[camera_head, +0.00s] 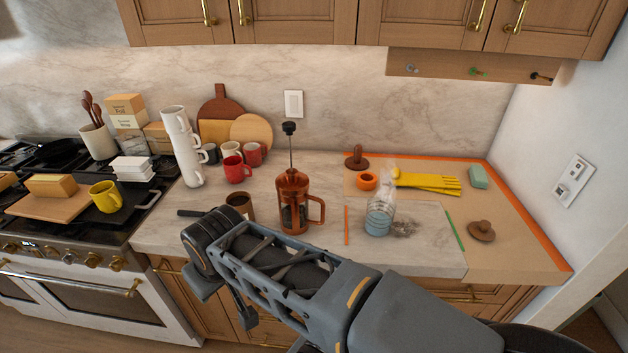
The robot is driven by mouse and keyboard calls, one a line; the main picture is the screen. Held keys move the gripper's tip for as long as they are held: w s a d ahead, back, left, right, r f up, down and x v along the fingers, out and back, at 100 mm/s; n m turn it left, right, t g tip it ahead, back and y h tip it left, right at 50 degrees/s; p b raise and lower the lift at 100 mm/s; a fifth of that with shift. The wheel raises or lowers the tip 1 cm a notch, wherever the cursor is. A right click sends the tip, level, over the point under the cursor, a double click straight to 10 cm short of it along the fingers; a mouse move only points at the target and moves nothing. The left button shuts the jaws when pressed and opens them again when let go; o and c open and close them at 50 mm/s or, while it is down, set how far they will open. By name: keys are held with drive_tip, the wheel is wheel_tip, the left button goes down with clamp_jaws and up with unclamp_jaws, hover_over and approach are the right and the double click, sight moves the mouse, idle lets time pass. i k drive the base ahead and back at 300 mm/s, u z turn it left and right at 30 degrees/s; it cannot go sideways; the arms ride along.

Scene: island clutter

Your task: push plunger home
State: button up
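The plunger (289,140) is a thin upright metal rod with a black knob on top. It stands far up out of the copper-brown French press (292,203) on the marble counter. The press has a handle on its right side, and its glass looks dark inside. My arm reaches across the front from the lower right, and its far end lies left of and below the press, apart from the plunger. Dark parts that may be my gripper (226,300) show under that end, partly hidden by the arm. I cannot tell whether it is open or shut.
A brown cup (240,205) stands close left of the press. Mugs, boards and a stack of white cups (182,150) are behind left. A glass jar (379,216), yellow gloves (428,182) and an orange ring (366,181) are to the right. Cabinets hang above.

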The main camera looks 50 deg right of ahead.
sight(288, 127)
drive_tip(key=z, duration=1.3)
